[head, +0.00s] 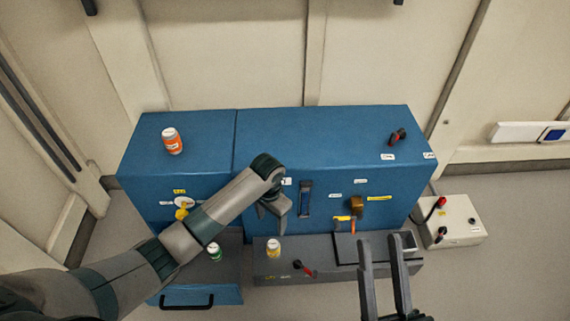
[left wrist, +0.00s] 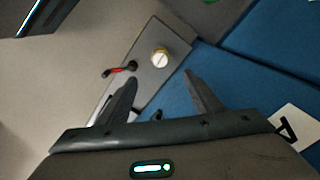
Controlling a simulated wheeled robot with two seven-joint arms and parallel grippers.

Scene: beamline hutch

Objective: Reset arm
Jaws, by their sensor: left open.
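My left arm reaches in from the left, across the front of the blue cabinet (head: 320,150). Its gripper (head: 275,208) hangs in front of the cabinet face. In the left wrist view the left gripper (left wrist: 160,88) has its two fingers spread with nothing between them. A white-lidded jar (left wrist: 160,58) shows beyond the fingertips, on the grey ledge. My right gripper (head: 383,250) is at the lower right of the head view, its two fingers apart and empty, in front of the grey ledge (head: 335,272).
An orange jar (head: 172,141) and a red-black tool (head: 397,137) lie on the cabinet top. A yellow jar (head: 273,248) and red-handled item (head: 304,268) are on the ledge. A switch box (head: 455,225) sits right.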

